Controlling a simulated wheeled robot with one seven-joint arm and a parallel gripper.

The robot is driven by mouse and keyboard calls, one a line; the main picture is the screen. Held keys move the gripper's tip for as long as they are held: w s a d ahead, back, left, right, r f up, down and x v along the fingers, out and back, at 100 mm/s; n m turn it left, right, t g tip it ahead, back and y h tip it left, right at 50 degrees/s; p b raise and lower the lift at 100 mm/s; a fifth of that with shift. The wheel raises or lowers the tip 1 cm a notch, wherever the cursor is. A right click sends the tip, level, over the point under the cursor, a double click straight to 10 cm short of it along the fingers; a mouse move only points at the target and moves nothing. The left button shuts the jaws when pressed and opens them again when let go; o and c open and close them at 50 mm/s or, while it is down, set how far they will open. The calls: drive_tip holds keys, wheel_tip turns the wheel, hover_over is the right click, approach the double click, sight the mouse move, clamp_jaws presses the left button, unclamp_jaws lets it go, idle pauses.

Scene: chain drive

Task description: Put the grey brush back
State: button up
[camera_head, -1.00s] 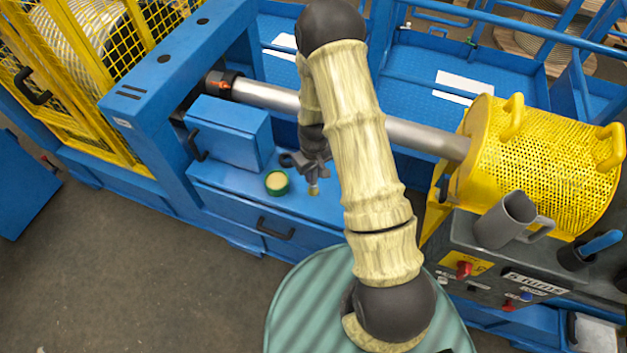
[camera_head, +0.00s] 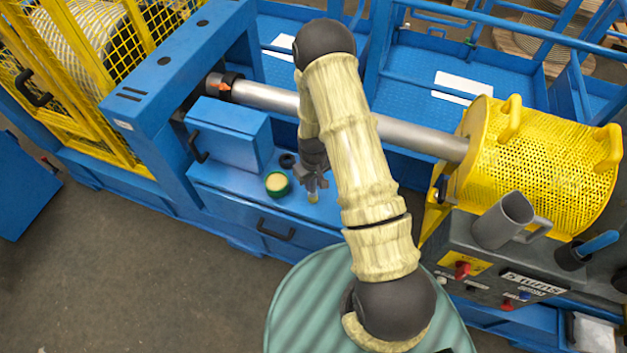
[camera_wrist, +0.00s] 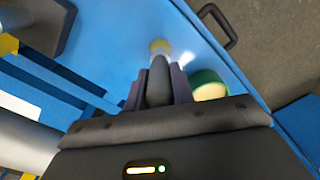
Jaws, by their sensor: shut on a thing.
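The grey brush (camera_wrist: 160,82) is held between the fingers of my gripper (camera_wrist: 158,92) in the wrist view. Its pale yellowish tip (camera_wrist: 160,46) points away from my wrist, over the blue surface. In the head view my gripper (camera_head: 313,181) is above the blue bench top, just right of a green tin, and the brush tip (camera_head: 313,198) shows below it. My fingers hide part of the brush. I cannot tell whether the tip touches the bench. A grey mug-shaped holder (camera_head: 503,221) stands on the dark control panel at the right.
The green tin with pale contents (camera_head: 277,184) stands on the bench (camera_head: 225,180), near a black ring (camera_head: 287,160). A blue cabinet (camera_head: 230,135) and steel shaft (camera_head: 265,97) lie behind. A blue-handled tool (camera_head: 600,243) sits in a dark cup at the right. A yellow mesh guard (camera_head: 545,165) stands nearby.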

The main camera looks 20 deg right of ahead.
drive_tip(key=shift+f, duration=0.15)
drive_tip(key=o, duration=1)
drive_tip(key=shift+a+r, duration=0.1)
drive_tip(key=shift+r, duration=0.2)
wheel_tip(320, 180, up, 12)
drive_tip(key=shift+f+b, duration=0.1)
drive_tip(key=shift+b, duration=0.95)
